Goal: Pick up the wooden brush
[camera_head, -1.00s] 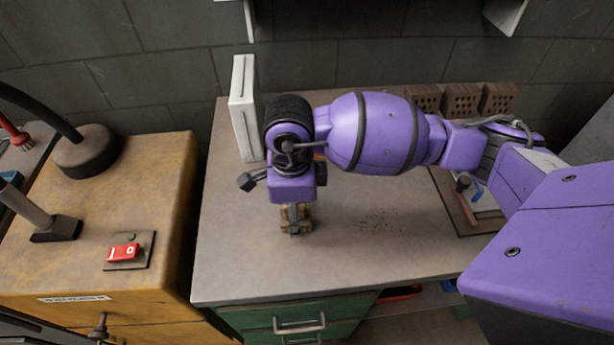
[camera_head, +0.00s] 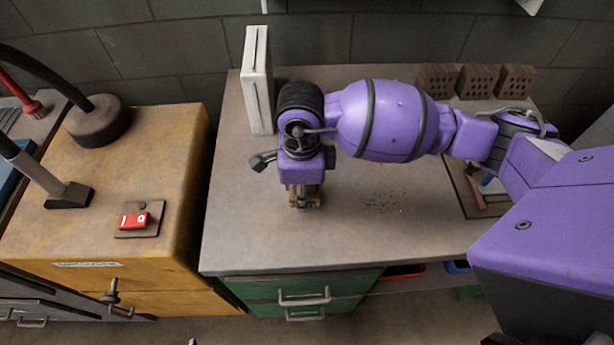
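My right arm reaches in from the right over the grey-topped bench (camera_head: 250,225). Its gripper (camera_head: 306,198) points down at the bench, left of some dark crumbs. A small tan-brown piece shows around the fingertips and could be the wooden brush, but it is mostly hidden by the wrist. I cannot tell whether the fingers are closed on it or whether it touches the bench. No other brush is clearly visible. My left gripper is not in view.
A white upright box (camera_head: 258,82) stands behind the gripper. Several hollow bricks (camera_head: 483,82) line the back right. A tray (camera_head: 468,198) with small tools lies at right. A yellow cabinet (camera_head: 175,165) with a red switch (camera_head: 134,220) stands left. The bench front is clear.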

